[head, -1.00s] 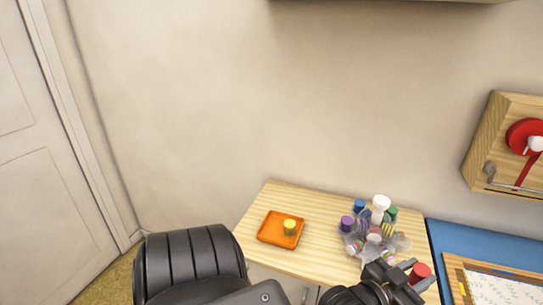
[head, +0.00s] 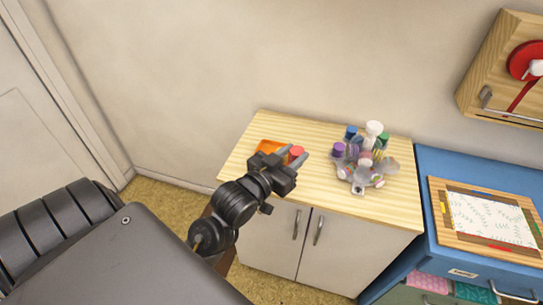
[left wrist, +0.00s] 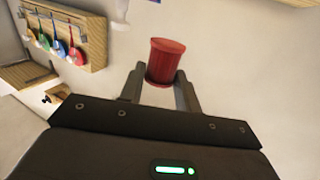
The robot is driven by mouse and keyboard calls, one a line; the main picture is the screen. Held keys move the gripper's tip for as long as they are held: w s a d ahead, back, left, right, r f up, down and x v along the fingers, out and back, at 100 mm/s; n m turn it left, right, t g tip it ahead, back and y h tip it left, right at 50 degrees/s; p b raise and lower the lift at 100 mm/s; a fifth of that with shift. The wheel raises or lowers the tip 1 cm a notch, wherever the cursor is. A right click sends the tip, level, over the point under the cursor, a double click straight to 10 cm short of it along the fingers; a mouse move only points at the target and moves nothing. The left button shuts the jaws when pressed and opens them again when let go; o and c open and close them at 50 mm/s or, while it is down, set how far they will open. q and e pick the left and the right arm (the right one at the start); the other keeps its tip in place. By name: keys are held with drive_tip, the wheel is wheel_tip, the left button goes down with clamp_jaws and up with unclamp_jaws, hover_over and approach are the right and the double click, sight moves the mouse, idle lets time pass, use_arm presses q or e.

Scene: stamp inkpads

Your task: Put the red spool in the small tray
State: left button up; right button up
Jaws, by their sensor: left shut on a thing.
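My left gripper (head: 291,160) is shut on the red spool (head: 296,152) and holds it close to the right edge of the small orange tray (head: 268,146). In the left wrist view the red spool (left wrist: 165,58) sits upright between the two fingers of the left gripper (left wrist: 160,76). The tray lies on the wooden cabinet top; its front part is hidden behind the gripper. I cannot tell how high the spool is above the cabinet top. My right gripper is out of view.
A grey elephant-shaped holder (head: 361,175) with several coloured spools stands right of my gripper on the cabinet top (head: 398,210). A blue table (head: 440,172) with a framed board (head: 490,217) is farther right. The cabinet top's front strip is bare.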

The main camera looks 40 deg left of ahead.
use_arm(q)
drive_tip(key=shift+h, duration=0.3)
drive_tip(key=w+a+f+b, duration=0.1)
drive_tip(key=a+f, duration=0.2)
drive_tip(key=a, duration=0.1)
drive_tip(key=w+a+f+b, duration=0.1)
drive_tip(key=a+f, duration=0.2)
drive_tip(key=a, duration=0.2)
drive_tip(key=w+a+f+b, duration=0.1)
drive_tip(key=a+f+b, duration=0.1)
drive_tip(key=a, duration=0.3)
drive_tip(key=shift+w+f, duration=0.4)
drive_tip(key=shift+f, duration=0.05)
drive_tip(key=shift+a+f, duration=0.2)
drive_tip(key=shift+f, duration=0.1)
drive_tip(key=f, duration=0.3)
drive_tip(key=shift+w+a+f+b, duration=0.15)
drive_tip(key=shift+a+f+b, duration=0.15)
drive_tip(key=shift+a, duration=0.1)
drive_tip(key=shift+f, duration=0.2)
